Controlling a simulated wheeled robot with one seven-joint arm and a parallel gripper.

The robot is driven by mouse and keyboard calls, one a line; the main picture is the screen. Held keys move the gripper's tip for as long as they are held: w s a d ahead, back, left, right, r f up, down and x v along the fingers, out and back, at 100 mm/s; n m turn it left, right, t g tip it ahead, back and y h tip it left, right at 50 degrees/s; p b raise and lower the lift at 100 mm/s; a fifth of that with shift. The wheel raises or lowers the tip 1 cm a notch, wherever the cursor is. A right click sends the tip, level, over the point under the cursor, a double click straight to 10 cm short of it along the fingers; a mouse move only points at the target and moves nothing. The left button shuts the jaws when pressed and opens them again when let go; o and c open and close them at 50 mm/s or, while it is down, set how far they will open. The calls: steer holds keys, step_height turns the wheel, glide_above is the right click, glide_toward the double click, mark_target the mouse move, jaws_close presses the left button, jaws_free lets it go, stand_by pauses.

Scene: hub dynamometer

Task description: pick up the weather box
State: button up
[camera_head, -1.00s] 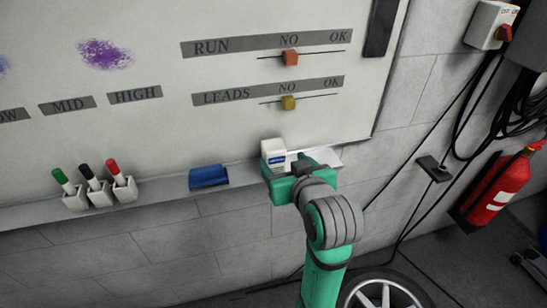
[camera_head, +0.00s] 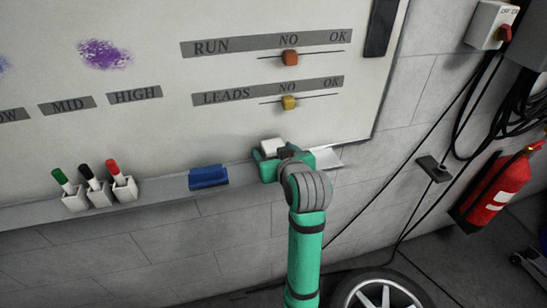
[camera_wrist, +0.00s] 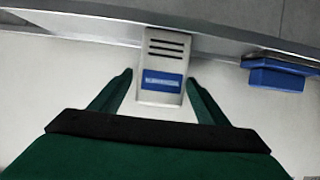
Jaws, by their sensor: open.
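The weather box is a small white box (camera_head: 272,147) with a blue label and dark slots. It stands on the ledge under the whiteboard, its lower part hidden by my gripper in the head view. In the wrist view the white box (camera_wrist: 162,65) shows its slots and blue label. My gripper (camera_head: 268,156) is at the box; in the wrist view its two green fingers (camera_wrist: 158,82) are open, one on each side of the box's label end. Gaps show between the fingers and the box.
A blue eraser-like block (camera_head: 208,177) lies on the ledge (camera_head: 150,193) to the left; it also shows in the wrist view (camera_wrist: 278,73). Marker holders (camera_head: 99,190) stand farther left. A white sheet (camera_head: 328,158) lies right of my gripper. The whiteboard (camera_head: 210,130) rises behind.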

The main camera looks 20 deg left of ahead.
steer(key=shift+w, duration=0.1)
steer(key=c, duration=1.4)
steer(key=shift+o, duration=0.2)
steer(key=shift+r, duration=0.15)
